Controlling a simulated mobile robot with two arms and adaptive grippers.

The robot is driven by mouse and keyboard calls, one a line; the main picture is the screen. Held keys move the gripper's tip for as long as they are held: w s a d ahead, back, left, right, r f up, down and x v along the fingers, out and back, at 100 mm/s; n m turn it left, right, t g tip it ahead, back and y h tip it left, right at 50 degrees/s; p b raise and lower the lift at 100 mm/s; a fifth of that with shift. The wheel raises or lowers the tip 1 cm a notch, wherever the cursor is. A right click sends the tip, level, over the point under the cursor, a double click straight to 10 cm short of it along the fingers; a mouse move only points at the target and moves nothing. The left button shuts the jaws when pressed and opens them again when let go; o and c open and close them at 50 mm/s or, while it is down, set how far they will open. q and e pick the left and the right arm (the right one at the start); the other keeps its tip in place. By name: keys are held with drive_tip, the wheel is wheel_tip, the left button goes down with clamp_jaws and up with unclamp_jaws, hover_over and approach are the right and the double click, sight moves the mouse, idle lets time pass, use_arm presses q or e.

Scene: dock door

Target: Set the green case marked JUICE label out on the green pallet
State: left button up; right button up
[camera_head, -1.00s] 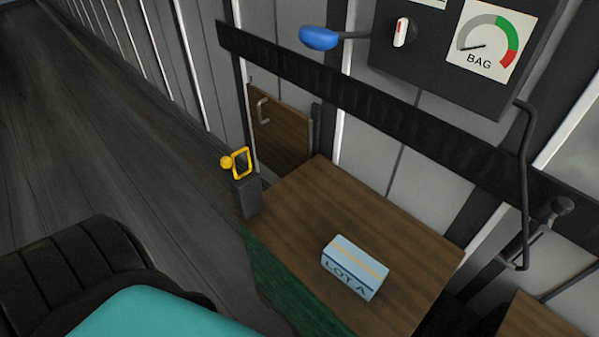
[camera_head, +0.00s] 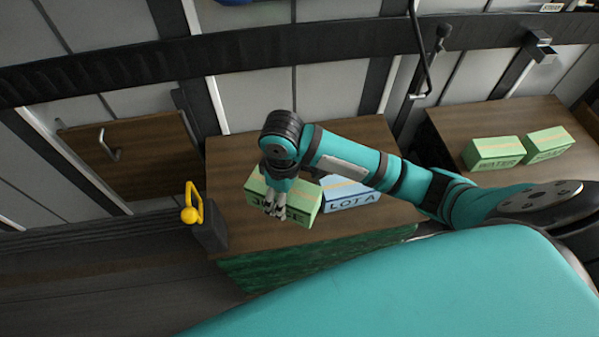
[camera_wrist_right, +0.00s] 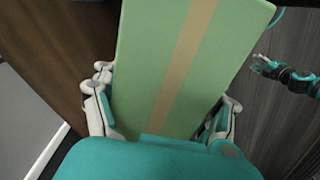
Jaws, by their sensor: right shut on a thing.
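The green case marked JUICE (camera_head: 303,204) is over the wooden top of the green-sided pallet (camera_head: 310,254), at the left of the blue LOT A case (camera_head: 350,193). My right gripper (camera_head: 275,209) is shut on the green case and covers the middle of its lettering. In the right wrist view the case (camera_wrist_right: 165,60), with its tan tape strip, lies between the two fingers (camera_wrist_right: 160,125). I cannot tell whether its underside touches the top. Another teal gripper, seemingly my left (camera_wrist_right: 268,68), shows small at the right of the wrist view; its jaw state is unclear.
A yellow-handled post (camera_head: 193,207) stands at the pallet's left corner. Two green cases (camera_head: 494,153) (camera_head: 548,143), one marked WATER, sit on another wooden top (camera_head: 455,120) at the right. A dark rail (camera_head: 300,50) runs along the wall behind.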

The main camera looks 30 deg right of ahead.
drive_tip(key=w+n, duration=0.1)
drive_tip(key=w+a+n, duration=0.1)
drive_tip(key=w+n, duration=0.1)
drive_tip(key=w+a+n, duration=0.1)
drive_tip(key=w+n, duration=0.1)
drive_tip(key=shift+a+b, duration=0.1)
drive_tip(key=shift+b, duration=0.3)
drive_tip(key=shift+w+n, duration=0.35)
drive_tip(key=shift+n, duration=0.25)
drive_tip(key=shift+w+a+f, duration=0.1)
drive_tip(key=shift+w+f, duration=0.05)
drive_tip(key=shift+n, duration=0.3)
wheel_tip(320, 180, down, 6)
drive_tip(key=shift+a+r, duration=0.1)
drive_tip(key=shift+r, duration=0.1)
drive_tip(key=shift+f, duration=1.9)
use_arm(q)
drive_tip(key=shift+d+f, duration=0.45)
drive_tip(key=shift+d, duration=0.2)
drive_tip(key=shift+d, duration=0.1)
use_arm(e)
drive_tip(key=shift+f, duration=0.15)
drive_tip(key=o, duration=1.8)
drive_tip(key=shift+f, duration=0.1)
